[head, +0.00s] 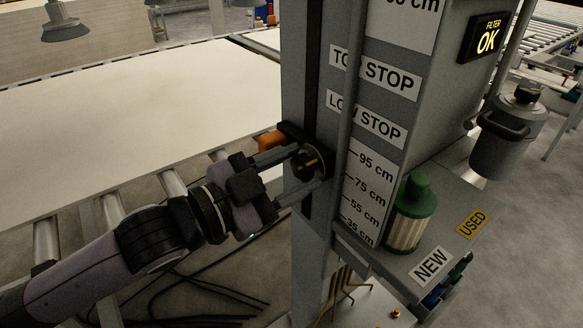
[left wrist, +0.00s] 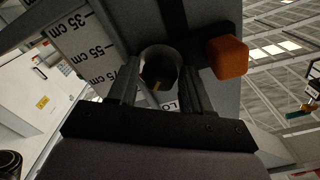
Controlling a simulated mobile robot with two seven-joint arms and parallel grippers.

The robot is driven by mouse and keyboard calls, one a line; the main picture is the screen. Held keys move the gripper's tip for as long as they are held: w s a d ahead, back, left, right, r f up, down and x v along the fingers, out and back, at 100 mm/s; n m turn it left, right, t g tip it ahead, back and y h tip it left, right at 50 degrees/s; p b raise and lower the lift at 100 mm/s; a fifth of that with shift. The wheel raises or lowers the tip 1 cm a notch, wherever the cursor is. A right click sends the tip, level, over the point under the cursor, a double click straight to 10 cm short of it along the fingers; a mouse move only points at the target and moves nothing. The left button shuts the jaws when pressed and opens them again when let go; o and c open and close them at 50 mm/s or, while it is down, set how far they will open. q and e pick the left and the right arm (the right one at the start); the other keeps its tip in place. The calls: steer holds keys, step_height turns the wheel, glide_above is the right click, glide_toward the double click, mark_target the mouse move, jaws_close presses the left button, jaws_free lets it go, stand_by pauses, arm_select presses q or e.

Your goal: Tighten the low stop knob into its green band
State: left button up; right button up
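The low stop knob (head: 309,164) is a round black knob with an orange-yellow mark, on the slotted grey column beside the cm scale. It also shows in the left wrist view (left wrist: 159,72). My left gripper (head: 307,167) reaches it from the left, one finger on each side. In the left wrist view the fingers (left wrist: 159,85) lie close against both sides of the knob, with no clear gap. I see no green band; the knob's face is partly dark and hidden. My right gripper is not in view.
An orange block (head: 271,142) sits just left of the knob, and also shows in the left wrist view (left wrist: 227,57). The LOW STOP label (head: 366,119) is above right. A green-capped filter (head: 412,212) stands on the NEW shelf. A roller conveyor (head: 110,210) lies left.

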arm_select(q)
steer(key=shift+o, duration=0.8)
steer(key=v, duration=0.7)
steer(key=shift+b, duration=0.35)
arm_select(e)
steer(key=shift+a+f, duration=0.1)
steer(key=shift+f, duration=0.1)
arm_select(q)
steer(key=shift+s, duration=0.1)
steer(key=w+d+n+h, duration=0.1)
steer(key=d+n+h, duration=0.1)
steer(key=w+d+f+n+t+h, duration=0.1)
steer(key=w+d+h, duration=0.1)
steer(key=shift+n+t+p, duration=0.3)
steer(key=shift+n+p, duration=0.05)
steer(key=shift+n, duration=0.05)
steer(key=shift+w+d+r, duration=0.25)
steer(key=shift+w+d, duration=0.15)
steer(key=shift+d, duration=0.15)
steer(key=shift+w+d, duration=0.1)
steer(key=shift+d, duration=0.05)
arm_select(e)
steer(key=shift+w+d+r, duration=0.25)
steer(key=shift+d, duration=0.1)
